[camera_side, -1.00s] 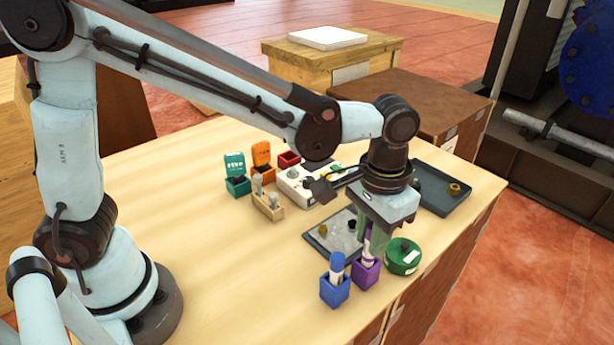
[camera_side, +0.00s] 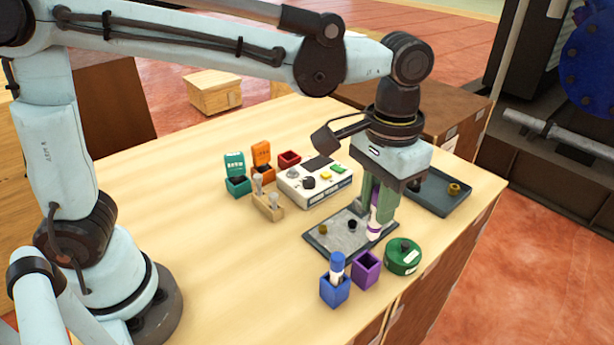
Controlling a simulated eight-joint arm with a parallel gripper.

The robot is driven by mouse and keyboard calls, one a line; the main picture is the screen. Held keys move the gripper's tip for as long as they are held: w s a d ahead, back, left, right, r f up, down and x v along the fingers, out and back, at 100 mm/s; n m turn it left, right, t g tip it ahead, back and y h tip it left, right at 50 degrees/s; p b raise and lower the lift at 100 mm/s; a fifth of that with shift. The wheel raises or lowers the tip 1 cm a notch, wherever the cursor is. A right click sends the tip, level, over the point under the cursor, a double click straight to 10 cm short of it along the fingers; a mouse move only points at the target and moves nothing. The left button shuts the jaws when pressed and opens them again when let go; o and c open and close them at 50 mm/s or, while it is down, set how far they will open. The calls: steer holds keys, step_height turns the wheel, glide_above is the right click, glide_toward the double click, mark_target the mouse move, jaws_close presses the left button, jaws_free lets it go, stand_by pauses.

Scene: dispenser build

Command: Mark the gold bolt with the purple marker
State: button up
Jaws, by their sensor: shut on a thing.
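My gripper (camera_side: 379,212) is shut on the purple marker (camera_side: 374,230), held upright above the right part of the grey tray (camera_side: 336,254). The marker's white and purple lower part shows below the fingers; I cannot tell whether its tip touches the tray. A small gold piece (camera_side: 322,230), which looks like a bolt, is at the left of this tray, apart from the marker. A black piece (camera_side: 352,225) is between them. Another gold piece (camera_side: 454,189) lies on the dark tray (camera_side: 436,206) at the back right. The purple holder (camera_side: 366,269) looks empty.
A blue holder (camera_side: 335,290) with a blue-and-white marker (camera_side: 337,264) stands beside the purple one. A green round container (camera_side: 403,256) is to the right. A white control box (camera_side: 315,185) is behind the grey tray. The table's left front is clear.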

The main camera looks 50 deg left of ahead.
jaws_close()
steer(key=w+a+f, duration=0.1)
steer(key=a+f, duration=0.5)
steer(key=a, duration=0.6)
steer(key=shift+w+a, duration=0.15)
steer(key=shift+a, duration=0.15)
steer(key=shift+f, duration=0.8)
stand_by(0.5)
steer(key=shift+d+f, duration=0.1)
steer(key=shift+d, duration=0.55)
stand_by(0.8)
steer(key=shift+d, duration=0.55)
stand_by(0.5)
steer(key=shift+f, duration=0.6)
stand_by(1.1)
